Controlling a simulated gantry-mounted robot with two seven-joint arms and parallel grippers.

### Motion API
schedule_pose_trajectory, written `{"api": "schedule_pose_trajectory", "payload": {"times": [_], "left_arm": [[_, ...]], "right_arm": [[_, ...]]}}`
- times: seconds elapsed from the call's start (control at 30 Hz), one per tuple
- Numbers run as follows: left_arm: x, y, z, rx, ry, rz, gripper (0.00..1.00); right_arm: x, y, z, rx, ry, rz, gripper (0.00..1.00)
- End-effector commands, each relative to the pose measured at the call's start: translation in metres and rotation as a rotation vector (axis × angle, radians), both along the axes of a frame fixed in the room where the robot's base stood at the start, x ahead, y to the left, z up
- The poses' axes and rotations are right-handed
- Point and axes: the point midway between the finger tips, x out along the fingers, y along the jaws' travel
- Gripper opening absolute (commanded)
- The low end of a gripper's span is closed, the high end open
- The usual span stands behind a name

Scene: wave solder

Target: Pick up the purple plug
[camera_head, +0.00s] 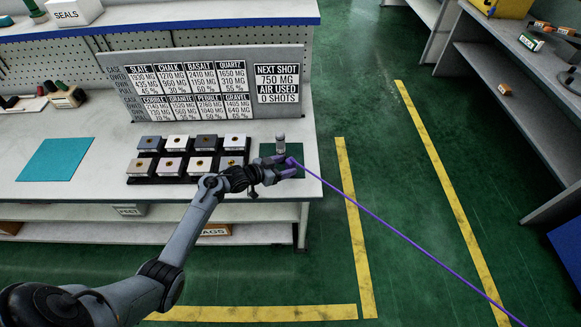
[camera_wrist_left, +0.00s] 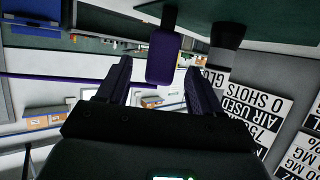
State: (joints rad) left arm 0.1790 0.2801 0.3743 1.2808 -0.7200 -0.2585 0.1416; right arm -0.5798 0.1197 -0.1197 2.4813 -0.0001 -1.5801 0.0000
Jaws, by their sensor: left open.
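The purple plug (camera_head: 291,161) is at the right end of the workbench, by a dark green pad (camera_head: 294,151), and a purple cable (camera_head: 400,225) runs from it toward the lower right. My left gripper (camera_head: 287,168) is open at the plug. In the left wrist view, the plug (camera_wrist_left: 162,57) shows as a rounded purple block in the gap between the two open fingers (camera_wrist_left: 157,72), with visible space on both sides. I cannot tell how deep it sits between them. The right gripper is not in view.
A sign board (camera_head: 210,85) stands behind. A teal mat (camera_head: 55,160) lies at left. Open floor is right of the bench.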

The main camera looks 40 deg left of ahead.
Motion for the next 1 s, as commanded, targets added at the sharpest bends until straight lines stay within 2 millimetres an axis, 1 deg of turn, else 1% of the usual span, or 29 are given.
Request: {"api": "schedule_pose_trajectory", "payload": {"times": [0.03,0.1,0.23,0.37,0.57,0.9,1.0], "left_arm": [[0.008,-0.002,-0.004,-0.004,-0.001,0.001,0.66],[0.016,-0.004,-0.008,-0.004,-0.001,0.000,0.66],[0.027,-0.006,-0.012,-0.001,-0.001,0.000,0.66],[0.031,-0.007,-0.014,0.000,0.000,0.000,0.66],[0.031,-0.007,-0.014,0.000,0.000,0.001,0.66],[0.031,-0.007,-0.014,0.000,0.000,0.001,0.14],[0.031,-0.007,-0.014,0.000,0.000,0.001,0.00]], "right_arm": [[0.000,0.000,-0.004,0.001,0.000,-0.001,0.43],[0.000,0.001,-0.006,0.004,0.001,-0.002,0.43],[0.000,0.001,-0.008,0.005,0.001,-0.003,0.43],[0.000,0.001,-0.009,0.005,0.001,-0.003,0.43],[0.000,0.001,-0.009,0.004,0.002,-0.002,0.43],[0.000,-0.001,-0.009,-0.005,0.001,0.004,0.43],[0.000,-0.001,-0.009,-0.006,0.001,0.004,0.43]]}}
